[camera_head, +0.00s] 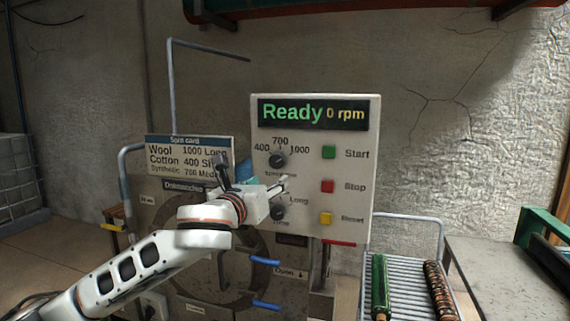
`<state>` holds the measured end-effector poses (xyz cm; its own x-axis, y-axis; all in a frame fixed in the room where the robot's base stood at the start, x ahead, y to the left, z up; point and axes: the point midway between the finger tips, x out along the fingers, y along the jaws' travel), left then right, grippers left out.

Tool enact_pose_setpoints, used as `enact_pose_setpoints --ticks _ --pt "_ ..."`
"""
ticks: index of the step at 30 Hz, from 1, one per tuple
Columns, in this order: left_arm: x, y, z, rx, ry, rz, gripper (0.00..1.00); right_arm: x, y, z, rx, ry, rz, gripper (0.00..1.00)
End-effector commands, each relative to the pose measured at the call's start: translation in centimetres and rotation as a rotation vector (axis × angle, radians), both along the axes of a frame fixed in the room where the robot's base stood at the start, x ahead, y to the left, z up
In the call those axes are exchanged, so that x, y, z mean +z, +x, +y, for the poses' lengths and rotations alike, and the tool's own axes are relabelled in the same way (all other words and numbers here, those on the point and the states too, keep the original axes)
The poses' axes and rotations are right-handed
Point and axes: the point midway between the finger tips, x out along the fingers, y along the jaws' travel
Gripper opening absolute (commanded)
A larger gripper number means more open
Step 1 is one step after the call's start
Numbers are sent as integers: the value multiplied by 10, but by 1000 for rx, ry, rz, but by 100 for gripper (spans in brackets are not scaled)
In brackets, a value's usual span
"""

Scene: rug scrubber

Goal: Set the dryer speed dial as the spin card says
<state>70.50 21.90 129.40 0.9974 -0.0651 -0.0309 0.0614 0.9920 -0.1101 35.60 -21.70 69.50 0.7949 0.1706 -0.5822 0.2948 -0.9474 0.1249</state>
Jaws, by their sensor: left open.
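The control panel (352,205) faces me, its display (312,114) reading "Ready 0 rpm". The dark speed dial (278,160) is on its left side, with 400, 700 and 1000 around it; its pointer is too small to read surely. A second dial (278,210) below is partly hidden, with "Long" beside it. The spin card (188,155) stands left of the panel: Wool 1000 Long, Cotton 400, Synthetic 700; its right edge is partly covered by my gripper. My left gripper (252,176) is open and empty, just below and left of the speed dial. My right gripper is not in view.
Green Start (328,152), red Stop (327,186) and yellow Reset (326,218) buttons line the panel's right half. Blue handles (266,261) stick out below. A rack (405,285) with a green roll (380,285) and a patterned roll (439,290) stands right.

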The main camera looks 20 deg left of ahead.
Motion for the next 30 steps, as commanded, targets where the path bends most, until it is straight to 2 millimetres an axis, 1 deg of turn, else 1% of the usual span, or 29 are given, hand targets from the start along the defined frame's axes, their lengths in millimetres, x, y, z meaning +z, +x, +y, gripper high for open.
enact_pose_setpoints --ticks 1,3,6,10,18,21,25,30 --pt "16 -1 5 12 45 -19 45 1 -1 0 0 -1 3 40" --pt "25 -1 8 24 88 -30 45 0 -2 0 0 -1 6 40" --pt "31 1 10 31 114 -37 45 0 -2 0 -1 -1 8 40" --pt "31 14 10 32 114 -37 45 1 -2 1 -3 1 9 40" --pt "31 55 8 31 111 -36 45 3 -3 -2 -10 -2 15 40" --pt "32 66 8 31 111 -38 45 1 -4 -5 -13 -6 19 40" --pt "31 74 7 29 111 -37 45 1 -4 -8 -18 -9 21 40" --pt "30 76 7 30 111 -38 45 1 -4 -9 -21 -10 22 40"
